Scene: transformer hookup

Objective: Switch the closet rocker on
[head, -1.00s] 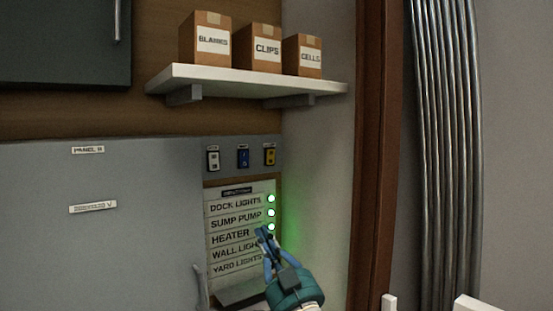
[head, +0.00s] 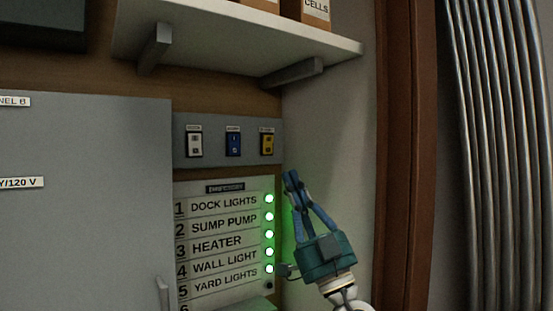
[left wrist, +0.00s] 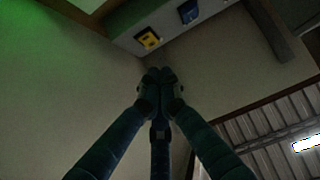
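A grey strip (head: 221,156) carries three rockers: a white one (head: 195,144), a blue one (head: 233,144) and a yellow one (head: 267,144). Their small labels are too blurred to read, so I cannot tell which is the closet rocker. My left gripper (head: 291,178) is below and right of the yellow rocker, fingers pointing up, shut and empty. In the left wrist view its fingertips (left wrist: 158,76) meet, apart from the yellow rocker (left wrist: 148,38) and blue rocker (left wrist: 188,11) beyond them. My right gripper is not in view.
Below the strip is a label board (head: 220,240) with a column of green lights. A grey panel (head: 80,220) fills the left. A white shelf (head: 230,38) overhangs above. A side wall (head: 330,150), brown door frame (head: 405,150) and metal pipes (head: 505,150) stand right.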

